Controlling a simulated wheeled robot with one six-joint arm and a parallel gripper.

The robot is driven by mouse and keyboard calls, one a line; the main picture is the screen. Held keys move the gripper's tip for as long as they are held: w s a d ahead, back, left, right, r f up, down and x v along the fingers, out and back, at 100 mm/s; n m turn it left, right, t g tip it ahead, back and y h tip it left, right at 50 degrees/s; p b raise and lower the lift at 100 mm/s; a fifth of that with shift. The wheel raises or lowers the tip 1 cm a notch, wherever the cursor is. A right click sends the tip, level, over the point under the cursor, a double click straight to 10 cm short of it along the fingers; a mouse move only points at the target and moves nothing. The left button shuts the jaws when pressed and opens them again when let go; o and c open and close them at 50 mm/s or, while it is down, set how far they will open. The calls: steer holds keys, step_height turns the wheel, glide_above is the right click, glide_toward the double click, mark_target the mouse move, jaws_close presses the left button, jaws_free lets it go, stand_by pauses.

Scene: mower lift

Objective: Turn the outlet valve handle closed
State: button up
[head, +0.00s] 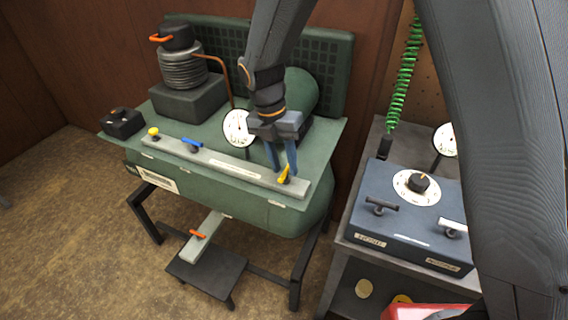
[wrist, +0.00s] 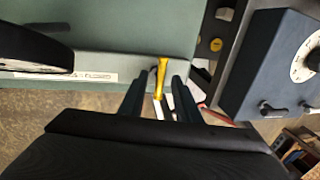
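A yellow valve handle (head: 285,174) sits near the right end of the pale grey bar (head: 218,161) along the front of the green compressor. It points roughly across the bar; the pictures do not label it as the outlet handle. In the wrist view the yellow handle (wrist: 161,78) stands between my fingertips, with a gap on each side. My gripper (head: 282,168) is open and points down over the handle. My gripper's two fingers (wrist: 159,92) show dark blue in the wrist view. The handle's base is partly hidden by the fingers in the head view.
A blue lever (head: 191,145) and a yellow knob (head: 153,132) sit farther left on the bar. A white gauge (head: 239,128) stands close behind it. A dark blue box (head: 400,235) with a dial is on the cart at right. A green coiled hose (head: 404,70) hangs above.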

steer(key=shift+f, duration=0.5)
steer(key=shift+c, duration=0.3)
jaws_close()
steer(key=shift+d, duration=0.1)
